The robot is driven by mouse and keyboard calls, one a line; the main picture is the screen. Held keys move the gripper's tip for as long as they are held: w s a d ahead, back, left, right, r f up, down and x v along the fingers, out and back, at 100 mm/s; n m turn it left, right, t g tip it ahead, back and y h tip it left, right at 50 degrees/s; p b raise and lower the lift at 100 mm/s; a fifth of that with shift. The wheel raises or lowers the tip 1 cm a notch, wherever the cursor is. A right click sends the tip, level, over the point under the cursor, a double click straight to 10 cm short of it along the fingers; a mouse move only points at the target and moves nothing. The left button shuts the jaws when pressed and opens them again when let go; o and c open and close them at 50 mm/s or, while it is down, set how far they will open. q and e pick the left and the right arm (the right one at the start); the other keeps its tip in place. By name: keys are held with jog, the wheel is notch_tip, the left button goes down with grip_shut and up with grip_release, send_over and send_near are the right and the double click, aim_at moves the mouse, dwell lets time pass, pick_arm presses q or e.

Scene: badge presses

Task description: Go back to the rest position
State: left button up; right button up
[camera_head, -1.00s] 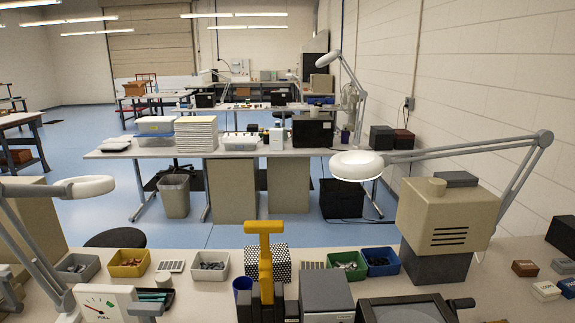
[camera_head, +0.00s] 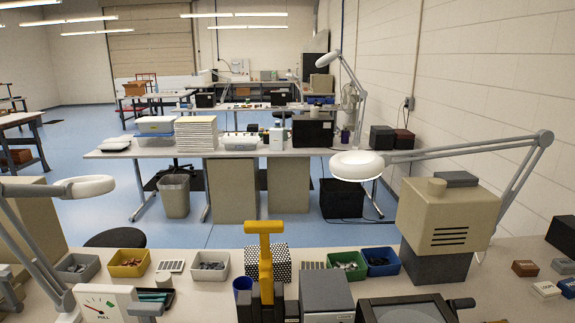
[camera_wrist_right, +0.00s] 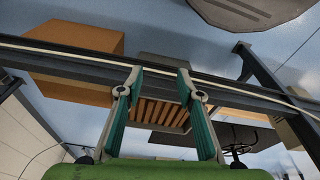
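My right gripper (camera_wrist_right: 160,82) shows in the right wrist view, its two teal fingers apart with nothing between them. It does not show in the head view. My left gripper is in no view. In the head view, a badge press with a yellow lever (camera_head: 265,240) stands upright at the front middle of the bench.
The bench (camera_head: 205,300) holds a yellow bin (camera_head: 128,270), a blue bin (camera_head: 381,270), a dial gauge (camera_head: 103,304) and a beige machine (camera_head: 440,215). Lamp arms reach in from both sides. In the right wrist view, dark rails and an orange-brown box (camera_wrist_right: 92,36) lie beyond the fingers.

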jog(key=s+d+f+g, duration=0.1)
jog(key=s+d+f, duration=0.2)
jog(key=s+f, duration=1.4)
jog(key=shift+s, duration=0.3)
